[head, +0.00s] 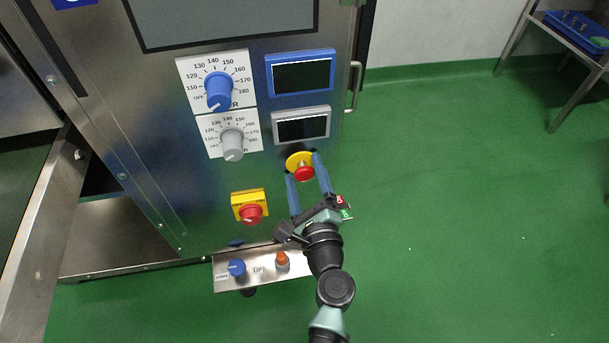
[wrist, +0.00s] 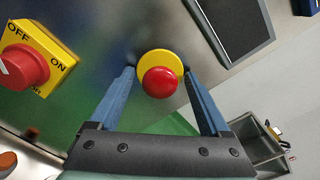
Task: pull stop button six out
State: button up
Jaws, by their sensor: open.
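The stop button is a red mushroom head (head: 304,173) on a round yellow base (head: 293,160), set in the steel cabinet front. In the wrist view the red head (wrist: 159,82) sits in front of its yellow base (wrist: 175,60). No number shows on it. My gripper (head: 305,170) is open, with one blue finger on each side of the button. In the wrist view the gripper (wrist: 164,80) has its fingers apart, and the red head shows between them with a gap on both sides. Whether the tips touch the yellow base, I cannot tell.
A red rotary switch on a yellow plate (head: 250,206) is left of the button. Blue (head: 219,91) and grey (head: 232,143) dials and two displays (head: 300,73) (head: 302,125) are above. A small panel (head: 225,282) with knobs juts out below. Green floor (head: 450,200) is open at right.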

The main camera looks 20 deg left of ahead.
grip_shut()
dwell(0.4)
dwell(1.0)
